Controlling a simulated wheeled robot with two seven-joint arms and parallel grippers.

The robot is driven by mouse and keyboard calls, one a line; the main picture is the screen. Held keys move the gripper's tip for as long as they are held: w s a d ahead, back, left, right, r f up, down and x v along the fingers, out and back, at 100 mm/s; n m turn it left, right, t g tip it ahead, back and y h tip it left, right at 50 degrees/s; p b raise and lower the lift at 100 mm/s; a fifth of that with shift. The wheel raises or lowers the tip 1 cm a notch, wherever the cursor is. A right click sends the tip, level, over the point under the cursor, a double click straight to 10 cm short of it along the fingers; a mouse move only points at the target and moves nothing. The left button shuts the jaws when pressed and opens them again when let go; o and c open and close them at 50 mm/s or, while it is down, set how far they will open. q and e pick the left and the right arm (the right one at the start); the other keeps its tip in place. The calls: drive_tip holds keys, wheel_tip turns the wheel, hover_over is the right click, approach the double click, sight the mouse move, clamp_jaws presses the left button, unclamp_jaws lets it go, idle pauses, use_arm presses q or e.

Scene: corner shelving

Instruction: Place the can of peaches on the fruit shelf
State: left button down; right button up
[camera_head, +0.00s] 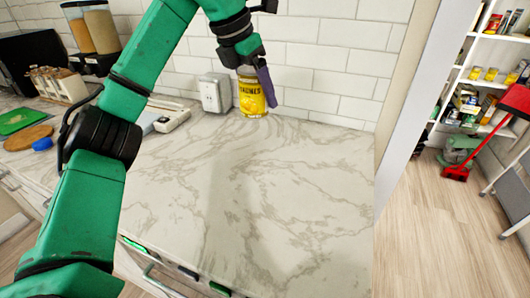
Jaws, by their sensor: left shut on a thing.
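The can of peaches (251,98), yellow with dark lettering on its label, is near the tiled back wall at the top middle of the head view. My left gripper (255,78) reaches down from above and is shut on the can, with a purple-grey finger along its right side. The can is upright; I cannot tell whether its base touches the counter. White shelves (484,85) with several cans and packages stand in the room at the right; I cannot tell which one is the fruit shelf. My right gripper is not in view.
The marble counter (290,190) is clear in front of the can. Dispensers (92,30) and boards stand farther left. A wall edge (415,100) separates the counter from the shelves.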

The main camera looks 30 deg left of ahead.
use_arm(q)
drive_tip(key=f, duration=0.6)
drive_tip(key=s+f+b, duration=0.1)
drive_tip(key=f, duration=0.5)
drive_tip(key=s+f+b, duration=0.1)
drive_tip(key=f, duration=0.5)
drive_tip(key=shift+w+f, duration=0.2)
drive_tip(key=shift+f, duration=0.15)
unclamp_jaws()
drive_tip(key=shift+s, duration=0.1)
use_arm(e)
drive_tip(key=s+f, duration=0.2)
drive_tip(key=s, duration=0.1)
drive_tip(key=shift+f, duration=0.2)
